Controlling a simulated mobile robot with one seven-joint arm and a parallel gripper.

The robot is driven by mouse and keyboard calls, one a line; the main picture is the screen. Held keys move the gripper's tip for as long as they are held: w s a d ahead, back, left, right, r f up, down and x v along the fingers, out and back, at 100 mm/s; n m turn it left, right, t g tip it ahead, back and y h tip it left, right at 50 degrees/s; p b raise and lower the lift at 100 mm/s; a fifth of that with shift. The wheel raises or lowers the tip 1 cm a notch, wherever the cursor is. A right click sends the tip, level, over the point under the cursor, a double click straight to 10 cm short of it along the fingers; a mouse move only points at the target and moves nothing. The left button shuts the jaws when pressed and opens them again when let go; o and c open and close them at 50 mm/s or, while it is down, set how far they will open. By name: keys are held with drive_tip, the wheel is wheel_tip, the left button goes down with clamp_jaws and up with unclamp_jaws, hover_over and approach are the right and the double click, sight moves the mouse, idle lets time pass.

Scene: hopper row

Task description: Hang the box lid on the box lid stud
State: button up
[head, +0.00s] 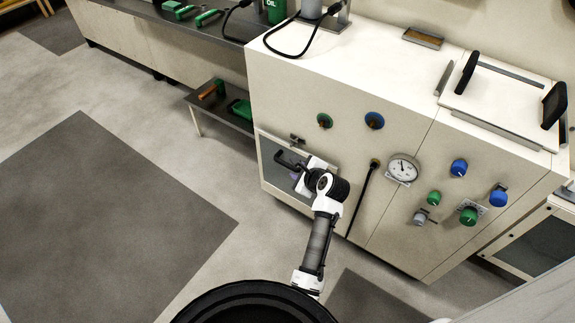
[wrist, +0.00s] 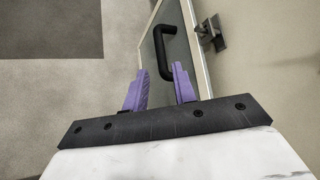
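A framed panel with a grey face (head: 272,168) sits low on the front left of the pale cabinet and carries a black bar handle (wrist: 158,48); it may be the box lid. In the wrist view the panel's face (wrist: 178,55) lies beyond my fingers. My gripper (wrist: 160,68) is open, its two purple fingers apart and nothing held. The handle lies just ahead of the fingertips, between them in the picture; contact cannot be told. A small metal fitting (wrist: 210,35) sits at the panel's edge, also in the head view (head: 297,139). I cannot identify the box lid stud for certain.
Knobs and a round gauge (head: 402,169) stick out of the cabinet front, right of my arm. A white plate with two black handles (head: 503,97) lies on the cabinet top. A low shelf (head: 222,111) stands left. The floor at left is clear.

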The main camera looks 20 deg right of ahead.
sight(285, 164)
drive_tip(key=x, duration=1.2)
drive_tip(key=shift+a+b, duration=0.1)
drive_tip(key=shift+b, duration=0.2)
drive_tip(key=shift+r, duration=0.1)
clamp_jaws()
